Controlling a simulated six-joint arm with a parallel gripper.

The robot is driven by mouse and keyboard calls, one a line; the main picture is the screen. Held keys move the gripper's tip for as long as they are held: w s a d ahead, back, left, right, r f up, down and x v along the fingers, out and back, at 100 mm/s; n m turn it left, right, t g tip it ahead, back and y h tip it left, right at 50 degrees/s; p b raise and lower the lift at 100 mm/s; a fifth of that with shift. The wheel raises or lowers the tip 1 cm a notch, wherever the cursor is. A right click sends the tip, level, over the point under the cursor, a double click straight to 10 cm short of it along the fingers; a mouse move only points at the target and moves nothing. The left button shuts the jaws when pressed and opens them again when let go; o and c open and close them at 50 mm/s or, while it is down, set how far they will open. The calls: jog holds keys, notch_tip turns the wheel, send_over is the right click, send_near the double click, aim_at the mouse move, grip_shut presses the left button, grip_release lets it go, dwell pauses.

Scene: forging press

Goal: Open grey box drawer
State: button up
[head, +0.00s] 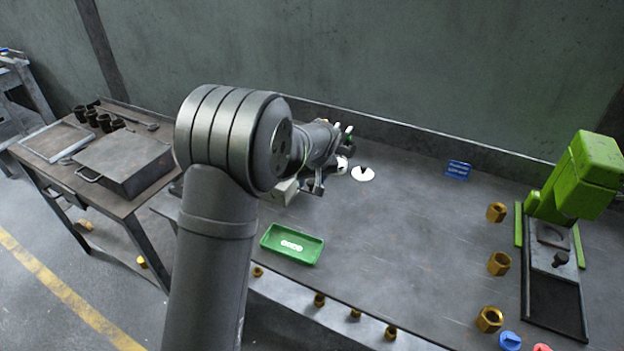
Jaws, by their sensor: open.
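The grey box (130,155) sits on the left table, a flat dark-grey metal box with a flat lid. A bar handle (88,176) sticks out from its left front side. The drawer appears shut, with no gap visible at the handle side. My gripper (304,188) is open over the main bench, well to the right of the grey box and apart from it. My own arm hides part of the gripper, and I cannot see anything held between its fingers.
A flat tray (36,151) and several dark cups (90,114) share the left table. On the main bench are a green tray (270,243), a white disc (364,175), brass nuts (499,263) and a green press (590,165). The bench's middle is clear.

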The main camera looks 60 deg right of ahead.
grip_shut()
jog(key=s, duration=1)
jog(key=shift+s, duration=0.2)
grip_release()
jog(key=v, duration=1.7)
jog(key=shift+r, duration=0.2)
